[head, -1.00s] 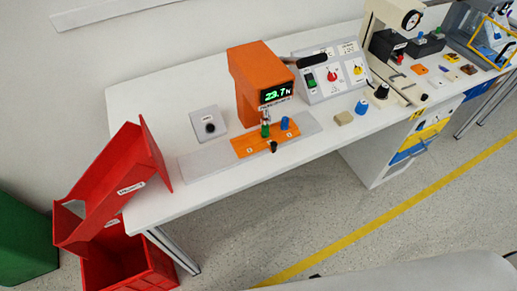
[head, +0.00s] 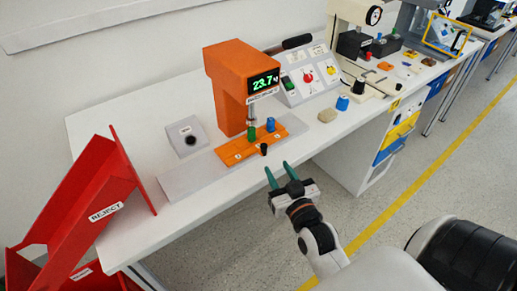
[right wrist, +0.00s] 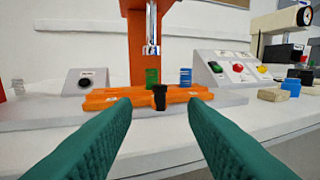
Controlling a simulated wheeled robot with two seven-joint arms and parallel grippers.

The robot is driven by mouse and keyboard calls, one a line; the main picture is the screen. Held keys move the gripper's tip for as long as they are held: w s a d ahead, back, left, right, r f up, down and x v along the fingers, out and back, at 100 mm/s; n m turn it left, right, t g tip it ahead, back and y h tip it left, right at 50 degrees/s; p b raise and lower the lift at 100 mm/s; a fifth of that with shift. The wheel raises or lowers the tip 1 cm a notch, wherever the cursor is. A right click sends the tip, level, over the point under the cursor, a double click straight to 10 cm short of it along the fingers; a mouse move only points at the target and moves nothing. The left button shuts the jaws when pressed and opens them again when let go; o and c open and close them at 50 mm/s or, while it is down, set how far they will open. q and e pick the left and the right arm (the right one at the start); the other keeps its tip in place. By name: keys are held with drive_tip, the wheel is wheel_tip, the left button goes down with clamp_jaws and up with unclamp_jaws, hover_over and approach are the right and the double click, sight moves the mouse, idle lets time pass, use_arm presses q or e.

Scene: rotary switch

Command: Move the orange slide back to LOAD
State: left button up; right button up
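The orange slide (head: 262,141) lies on a grey rail plate (head: 187,180) under the orange press (head: 229,90), whose green display reads 23.7. A green piece (head: 252,134) and a blue piece (head: 270,125) stand on the slide. A black knob (head: 264,149) stands at its front edge. In the right wrist view the slide (right wrist: 110,97) lies ahead, with the black knob (right wrist: 159,97) centred between my fingers. My right gripper (head: 278,172) is open and empty, in front of the table edge and short of the knob. My left gripper is not in view.
A red REJECT chute (head: 100,200) stands at the table's left end. A grey box with a black button (head: 188,138) sits left of the press. A control panel (head: 305,75), a beige block (head: 327,115) and a blue knob (head: 342,103) stand to the right.

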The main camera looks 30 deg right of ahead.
sight(265, 149)
drive_tip(key=w, duration=0.3)
drive_tip(key=w+d, duration=0.1)
drive_tip(key=w, duration=0.3)
drive_tip(key=w+d, duration=0.1)
drive_tip(key=w, duration=0.2)
drive_tip(key=shift+w, duration=0.15)
clamp_jaws()
